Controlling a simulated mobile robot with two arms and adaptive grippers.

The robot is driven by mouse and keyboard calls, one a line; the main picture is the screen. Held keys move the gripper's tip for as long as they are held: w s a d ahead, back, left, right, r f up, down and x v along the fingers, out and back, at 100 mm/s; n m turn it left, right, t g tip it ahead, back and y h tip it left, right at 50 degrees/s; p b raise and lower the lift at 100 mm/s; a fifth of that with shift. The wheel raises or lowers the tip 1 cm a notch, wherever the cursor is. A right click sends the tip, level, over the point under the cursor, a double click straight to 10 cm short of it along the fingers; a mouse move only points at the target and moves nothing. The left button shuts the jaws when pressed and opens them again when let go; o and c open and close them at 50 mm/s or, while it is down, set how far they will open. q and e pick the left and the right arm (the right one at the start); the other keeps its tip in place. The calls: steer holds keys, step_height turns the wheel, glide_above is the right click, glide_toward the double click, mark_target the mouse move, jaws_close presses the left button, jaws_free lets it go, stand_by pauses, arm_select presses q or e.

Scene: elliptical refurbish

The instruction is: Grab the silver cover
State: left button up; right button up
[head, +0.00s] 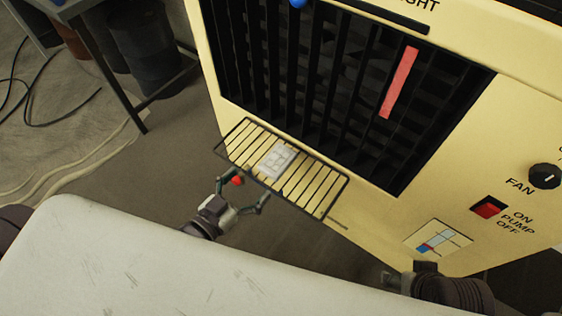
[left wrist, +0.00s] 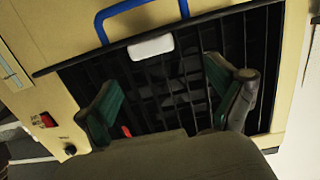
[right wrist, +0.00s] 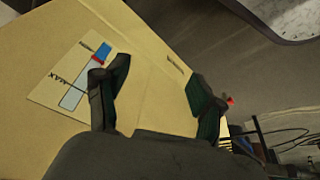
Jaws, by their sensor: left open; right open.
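A silver-grey rectangular piece with a patterned face (head: 277,160), seemingly the silver cover, lies on a slatted shelf (head: 324,205) at the front of the cream machine. My left gripper (head: 243,188) is open just in front of the shelf, below and left of the piece, apart from it. In the left wrist view my left fingers (left wrist: 165,80) are spread and empty before the dark grille; a pale block (left wrist: 151,46) shows beyond them, perhaps the same piece. My right gripper (right wrist: 156,92) is open and empty before the machine's lower panel; in the head view its fingers are partly hidden.
The cream machine (head: 462,165) has a dark grille (head: 310,75) with a red strip (head: 398,82), a fan knob (head: 545,176) and a red pump switch (head: 489,207). A blue handle (left wrist: 140,12) shows in the left wrist view. A table leg (head: 105,70) and cables lie left.

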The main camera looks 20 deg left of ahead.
mark_target(278, 159)
arm_select(q)
steer(key=x, duration=0.5)
steer(key=shift+s+f+b, duration=0.1)
steer(key=shift+b, duration=0.3)
steer(key=shift+w+d, duration=0.15)
steer(key=shift+w, duration=0.25)
steer(key=x, duration=0.1)
steer(key=b+x, duration=0.1)
steer(key=x, duration=0.2)
steer(key=shift+w+d+f+b, duration=0.15)
steer(key=shift+d+f+b, duration=0.15)
steer(key=shift+d+b, duration=0.15)
steer(key=shift+w, duration=0.2)
arm_select(e)
steer(key=w+a+r+t+y, duration=0.1)
steer(key=w+a+r+t, duration=0.2)
steer(key=w, duration=0.6)
steer(key=t, duration=0.2)
steer(key=shift+w+t, duration=0.4)
steer(key=shift+a, duration=0.1)
arm_select(q)
steer(key=c, duration=1.3)
steer(key=shift+c, duration=1)
steer(key=shift+r, duration=0.15)
